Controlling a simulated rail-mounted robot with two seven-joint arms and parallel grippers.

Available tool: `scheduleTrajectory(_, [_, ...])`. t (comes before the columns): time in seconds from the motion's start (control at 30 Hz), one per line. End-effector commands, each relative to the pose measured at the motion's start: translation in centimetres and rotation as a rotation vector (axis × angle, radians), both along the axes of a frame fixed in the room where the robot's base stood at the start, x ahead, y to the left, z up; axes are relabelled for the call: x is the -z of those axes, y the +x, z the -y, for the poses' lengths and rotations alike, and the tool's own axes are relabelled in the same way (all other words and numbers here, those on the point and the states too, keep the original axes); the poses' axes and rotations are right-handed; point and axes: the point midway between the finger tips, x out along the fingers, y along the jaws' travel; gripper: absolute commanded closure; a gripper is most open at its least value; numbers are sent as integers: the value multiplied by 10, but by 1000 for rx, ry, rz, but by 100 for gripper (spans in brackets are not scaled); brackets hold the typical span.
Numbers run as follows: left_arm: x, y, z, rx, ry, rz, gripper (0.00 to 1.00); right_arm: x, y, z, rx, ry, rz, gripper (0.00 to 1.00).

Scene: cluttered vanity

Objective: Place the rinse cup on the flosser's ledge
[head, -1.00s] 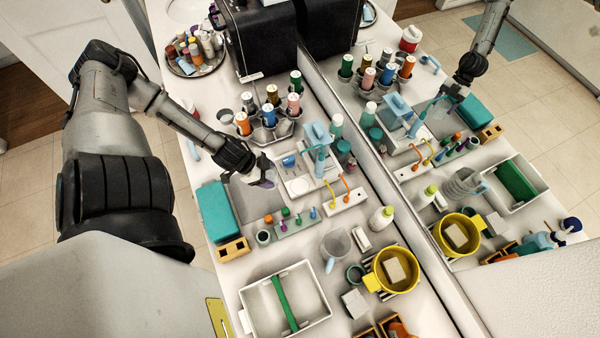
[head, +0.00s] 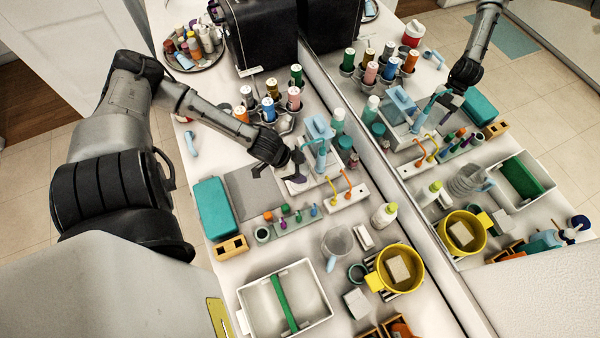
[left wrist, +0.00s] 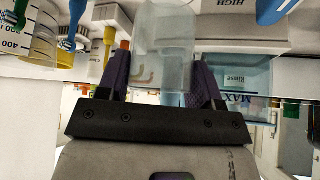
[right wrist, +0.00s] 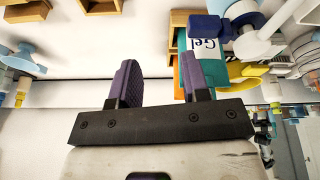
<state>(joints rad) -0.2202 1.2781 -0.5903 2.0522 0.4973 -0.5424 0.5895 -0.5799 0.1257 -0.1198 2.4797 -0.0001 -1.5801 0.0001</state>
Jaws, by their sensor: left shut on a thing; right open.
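The rinse cup (left wrist: 165,30) is pale and translucent, and shows between the purple fingers of my left gripper (left wrist: 162,78) in the left wrist view. The left gripper is shut on it. In the head view my left gripper (head: 287,168) is beside the flosser (head: 318,140), a white unit with a pale blue top and handle. The arm and fingers mostly hide the cup there. A pale ledge (head: 298,186) shows at the flosser's foot, just below the gripper. I cannot tell whether the cup touches it. My right gripper (right wrist: 159,82) is open and empty in the right wrist view.
A bottle rack (head: 270,133) stands beyond the left forearm. A clear jug (head: 336,242) and yellow pot (head: 398,268) are farther front. The mirror runs along the right.

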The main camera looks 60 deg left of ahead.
Motion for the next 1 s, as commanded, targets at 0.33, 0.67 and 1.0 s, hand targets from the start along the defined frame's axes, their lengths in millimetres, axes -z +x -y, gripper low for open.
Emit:
scheduleTrajectory(0.33, [33, 3, 1, 1, -1, 2, 63, -4, 1, -3, 5, 10, 2, 57])
scheduleTrajectory(0.67, [35, 2, 1, 2, -1, 2, 63, -4, 0, -3, 5, 10, 2, 57])
scheduleTrajectory(1.0, [37, 2, 1, 1, -1, 2, 17, -3, 0, -1, 1, 3, 1, 57])
